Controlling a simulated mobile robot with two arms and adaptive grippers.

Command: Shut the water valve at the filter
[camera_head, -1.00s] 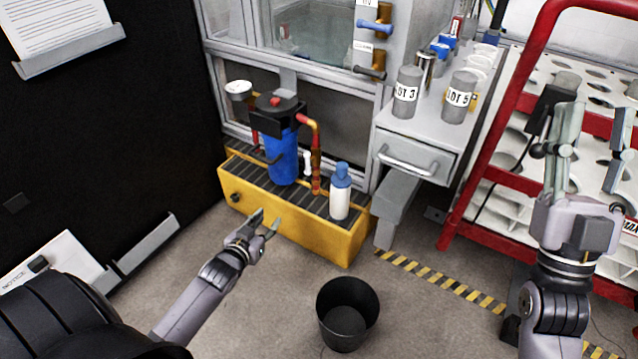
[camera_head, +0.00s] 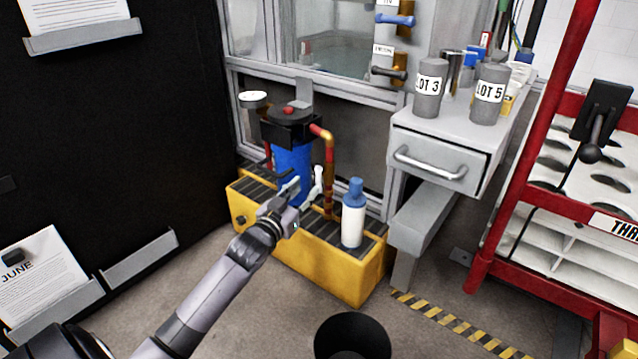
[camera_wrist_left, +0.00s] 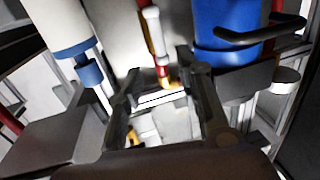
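The blue filter housing (camera_head: 293,172) with a black cap stands on the yellow drip box (camera_head: 325,270). A copper pipe (camera_head: 329,165) with red fittings runs down its right side. A white lever handle (camera_head: 319,184) sits between housing and pipe; it also shows in the left wrist view (camera_wrist_left: 152,30), upper middle, just beyond my fingers. My left gripper (camera_head: 299,194) is in front of the housing's lower part, close to the lever. In the left wrist view, my left gripper (camera_wrist_left: 163,88) has its fingers spread, with no object seen gripped. My right gripper is out of view.
A white bottle with a blue cap (camera_head: 353,215) stands on the box right of the lever. A black bin (camera_head: 352,338) is on the floor in front. A drawer unit (camera_head: 437,160) and red rack (camera_head: 520,150) stand to the right.

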